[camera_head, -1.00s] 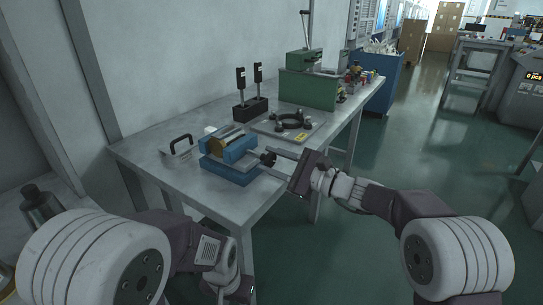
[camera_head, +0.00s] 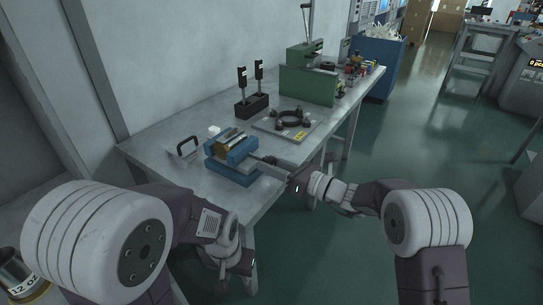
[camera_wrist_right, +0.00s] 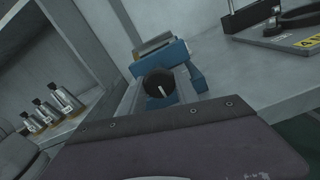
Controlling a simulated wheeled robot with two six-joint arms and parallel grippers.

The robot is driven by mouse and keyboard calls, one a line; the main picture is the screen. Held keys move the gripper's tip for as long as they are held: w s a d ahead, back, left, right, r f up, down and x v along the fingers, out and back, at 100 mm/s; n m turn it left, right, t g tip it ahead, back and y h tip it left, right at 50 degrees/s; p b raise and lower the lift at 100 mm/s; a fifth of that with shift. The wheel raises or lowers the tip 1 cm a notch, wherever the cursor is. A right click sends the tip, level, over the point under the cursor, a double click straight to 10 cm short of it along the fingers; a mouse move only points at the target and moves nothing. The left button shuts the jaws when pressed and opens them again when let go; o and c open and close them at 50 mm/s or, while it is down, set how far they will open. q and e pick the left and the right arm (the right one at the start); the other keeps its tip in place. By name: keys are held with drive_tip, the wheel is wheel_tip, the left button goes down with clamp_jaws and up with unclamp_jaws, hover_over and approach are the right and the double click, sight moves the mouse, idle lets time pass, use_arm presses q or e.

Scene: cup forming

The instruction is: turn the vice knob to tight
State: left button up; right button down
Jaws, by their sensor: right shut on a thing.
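The blue vice (camera_head: 232,162) sits near the front edge of the grey table, with a brass-coloured piece (camera_head: 230,144) between its jaws. The black vice knob (camera_wrist_right: 158,84) with a white mark shows in the right wrist view, at the vice's near end. My right gripper (camera_head: 276,167) reaches in from the right and is shut on the knob; its fingertips are small in the head view and largely hidden in the wrist view. My left gripper (camera_head: 242,264) hangs low in front of the table, away from the vice; its fingers are too unclear to judge.
The table (camera_head: 185,183) also bears a black handle (camera_head: 186,146), a black stand (camera_head: 252,105), a plate with a black ring (camera_head: 290,122) and a green machine (camera_head: 307,85). Several bottles (camera_wrist_right: 45,115) stand on a shelf at left.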

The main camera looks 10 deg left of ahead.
drive_tip(key=m+p, duration=0.5)
drive_tip(key=shift+s+r+p, duration=0.1)
drive_tip(key=shift+r+p, duration=0.05)
drive_tip(key=shift+p, duration=0.2)
drive_tip(key=shift+m+p, duration=1.45)
drive_tip(key=shift+m, duration=0.35)
drive_tip(key=shift+f, duration=0.2)
drive_tip(key=c, duration=0.9)
unclamp_jaws()
